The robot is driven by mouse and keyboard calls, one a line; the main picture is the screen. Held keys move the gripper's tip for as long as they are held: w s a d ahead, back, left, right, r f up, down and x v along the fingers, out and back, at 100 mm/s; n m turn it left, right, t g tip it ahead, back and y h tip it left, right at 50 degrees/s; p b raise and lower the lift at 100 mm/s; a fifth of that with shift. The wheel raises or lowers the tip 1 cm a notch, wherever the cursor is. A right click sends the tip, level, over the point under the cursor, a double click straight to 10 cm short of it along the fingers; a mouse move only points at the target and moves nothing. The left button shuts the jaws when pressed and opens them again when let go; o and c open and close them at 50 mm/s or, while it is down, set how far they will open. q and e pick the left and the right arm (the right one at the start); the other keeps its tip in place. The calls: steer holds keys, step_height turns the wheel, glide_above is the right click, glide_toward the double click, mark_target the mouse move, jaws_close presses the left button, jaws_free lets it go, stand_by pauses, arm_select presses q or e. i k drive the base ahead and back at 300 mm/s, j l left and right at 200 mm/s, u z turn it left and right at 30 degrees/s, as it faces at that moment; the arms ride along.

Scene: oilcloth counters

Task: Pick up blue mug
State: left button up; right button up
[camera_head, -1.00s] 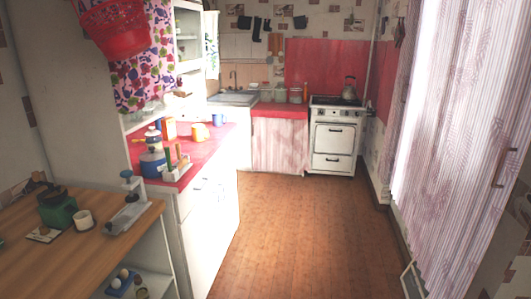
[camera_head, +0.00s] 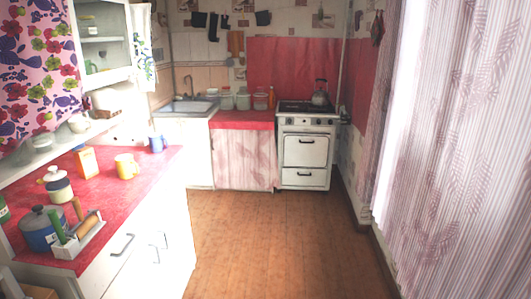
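A small blue mug (camera_head: 157,143) stands at the far end of the red-topped counter (camera_head: 120,200) on the left, close to the counter's back right corner. A yellow mug (camera_head: 127,167) stands nearer on the same counter, in front of it and to the left. The blue mug looks upright and nothing covers it. Neither of my grippers shows in the head view.
An orange carton (camera_head: 86,161), a white canister (camera_head: 57,184), a blue pot (camera_head: 42,229) and a utensil holder (camera_head: 77,240) stand on the near counter. The wooden floor (camera_head: 260,240) is clear. A stove (camera_head: 305,150) stands at the back; a striped curtain (camera_head: 450,150) hangs right.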

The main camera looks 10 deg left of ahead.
mark_target(156, 139)
steer(key=i+l+u, duration=0.1)
steer(key=i, duration=1.3)
